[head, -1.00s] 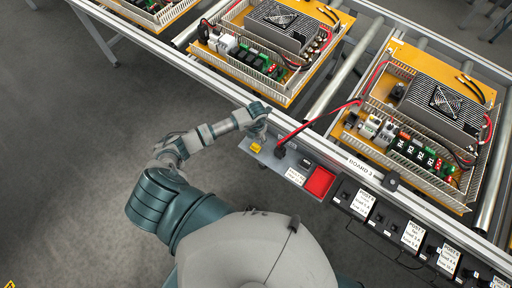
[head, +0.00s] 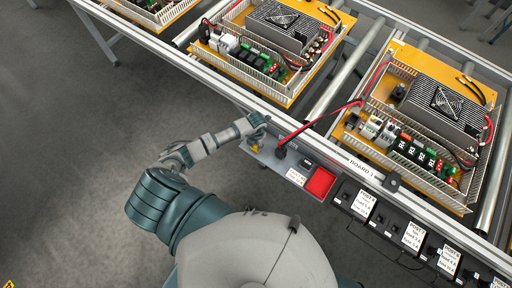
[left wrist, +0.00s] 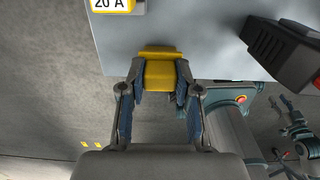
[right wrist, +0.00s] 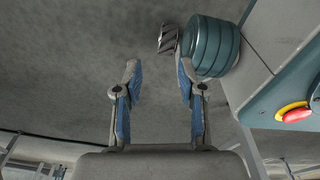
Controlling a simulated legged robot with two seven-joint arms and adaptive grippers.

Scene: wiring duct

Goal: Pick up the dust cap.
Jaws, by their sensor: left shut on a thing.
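The yellow dust cap (left wrist: 158,72) sits between the blue-padded fingers of my left gripper (left wrist: 160,88) in the left wrist view. The fingers are shut on its two sides. The cap is at the grey panel's edge; I cannot tell whether it still touches the panel. In the head view the cap (head: 254,148) shows partly beside my left gripper (head: 257,138), at the left end of the panel (head: 268,156). My right gripper (right wrist: 158,80) is open and empty in the right wrist view, above bare floor. It does not show in the head view.
A black plug with a red cable (head: 281,152) stands on the panel just right of the cap. A red tray (head: 320,182) lies further right. Boards with electronics (head: 270,45) rest on the roller conveyor behind. A red button (right wrist: 297,115) is at right in the right wrist view.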

